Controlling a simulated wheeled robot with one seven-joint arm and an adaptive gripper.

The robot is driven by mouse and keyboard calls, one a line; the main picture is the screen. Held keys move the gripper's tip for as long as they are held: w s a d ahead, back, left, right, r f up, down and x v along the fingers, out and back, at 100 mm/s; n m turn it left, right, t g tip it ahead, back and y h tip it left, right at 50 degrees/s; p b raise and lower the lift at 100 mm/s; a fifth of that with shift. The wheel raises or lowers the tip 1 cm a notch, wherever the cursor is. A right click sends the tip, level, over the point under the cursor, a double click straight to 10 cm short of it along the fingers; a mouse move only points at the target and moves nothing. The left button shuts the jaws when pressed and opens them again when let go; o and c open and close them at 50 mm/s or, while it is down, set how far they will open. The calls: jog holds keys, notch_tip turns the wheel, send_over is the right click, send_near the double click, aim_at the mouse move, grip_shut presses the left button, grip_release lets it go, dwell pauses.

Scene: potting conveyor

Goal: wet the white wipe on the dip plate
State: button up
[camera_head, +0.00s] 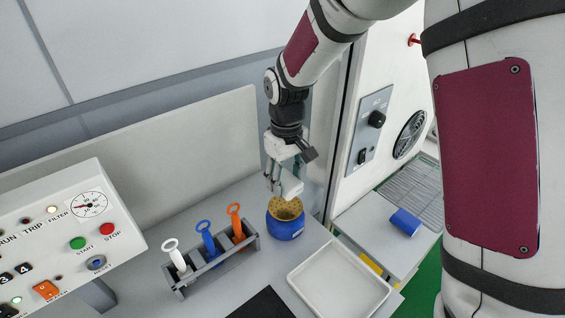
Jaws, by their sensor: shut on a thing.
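The dip plate (286,208) is a yellow, dotted disc in the top of a round blue pot (286,230). The pot stands upright on the light bench, right of the tool rack. My gripper (284,188) points down just over the dip plate, its fingers closed together. A small white piece (292,188) shows at the fingertips, which looks like the white wipe; its outline blends with the pale fingers. I cannot tell whether it touches the plate. The fingers cover the back part of the plate.
A grey rack (215,268) left of the pot holds white, blue and orange ring-handled tools. A white tray (340,281) and a dark mat (264,303) lie in front. A control panel (65,243) stands left. A blue cylinder (405,222) lies on the right-hand surface.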

aim_at(285, 206)
jog(key=shift+a+f, duration=0.1)
notch_tip(285, 206, down, 4)
jog(key=shift+w+b, duration=0.15)
jog(key=shift+b, duration=0.75)
jog(key=shift+f+b, duration=0.3)
jog(key=shift+f, duration=0.5)
jog(key=shift+f+b, duration=0.4)
jog(key=shift+f, duration=0.7)
dwell(0.6)
dwell(0.5)
jog(key=shift+r+p, duration=1.45)
jog(key=shift+r, duration=2.1)
